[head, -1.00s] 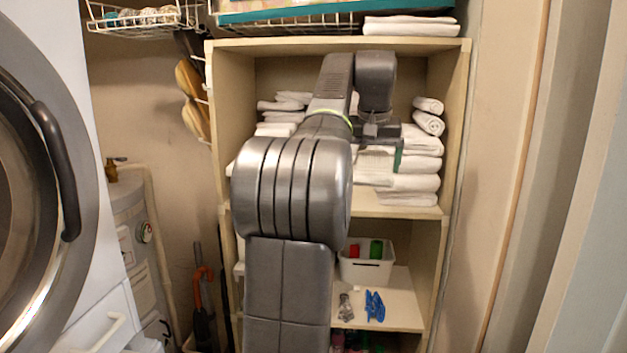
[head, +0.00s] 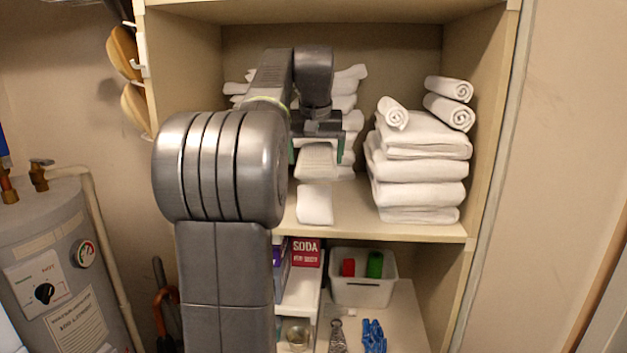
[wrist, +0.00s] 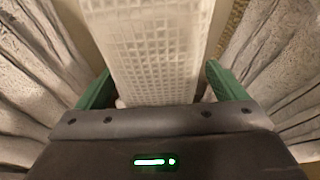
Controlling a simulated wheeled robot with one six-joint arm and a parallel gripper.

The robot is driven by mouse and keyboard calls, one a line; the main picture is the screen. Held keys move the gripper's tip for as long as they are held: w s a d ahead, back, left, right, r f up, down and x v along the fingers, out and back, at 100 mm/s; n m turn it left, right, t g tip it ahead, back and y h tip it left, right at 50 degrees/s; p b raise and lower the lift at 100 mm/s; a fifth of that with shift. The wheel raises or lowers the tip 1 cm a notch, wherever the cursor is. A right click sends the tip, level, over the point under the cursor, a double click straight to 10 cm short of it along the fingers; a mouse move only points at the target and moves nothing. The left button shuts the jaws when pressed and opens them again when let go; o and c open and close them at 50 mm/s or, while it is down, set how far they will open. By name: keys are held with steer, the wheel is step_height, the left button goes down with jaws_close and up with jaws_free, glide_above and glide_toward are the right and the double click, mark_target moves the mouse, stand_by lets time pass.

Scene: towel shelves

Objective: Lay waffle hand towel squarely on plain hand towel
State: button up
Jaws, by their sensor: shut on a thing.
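My gripper (head: 316,152) is shut on the white waffle hand towel (head: 316,162), with green fingers at its left and right sides. In the wrist view the towel's grid weave (wrist: 150,50) shows between the fingers (wrist: 160,88). A small folded white towel (head: 315,204) lies on the shelf near its front edge, just below the held towel in the picture. It may be the plain hand towel; its weave is too small to tell. Whether the two touch is unclear.
A tall stack of folded white towels (head: 418,170) stands on the right, with rolled towels (head: 449,88) on top. More white towels (head: 345,85) are behind my gripper, partly hidden. The shelf board (head: 350,215) is bare between. Below are a white bin (head: 362,292) and blue item (head: 374,336).

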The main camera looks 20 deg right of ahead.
mark_target(315, 150)
steer(key=shift+x, duration=0.95)
steer(key=f, duration=0.3)
steer(key=shift+s, duration=0.25)
steer(key=shift+w+f, duration=0.1)
steer(key=shift+f, duration=0.35)
steer(key=shift+f, duration=0.1)
steer(key=o, duration=0.8)
steer(key=shift+f, duration=0.1)
steer(key=v, duration=1.2)
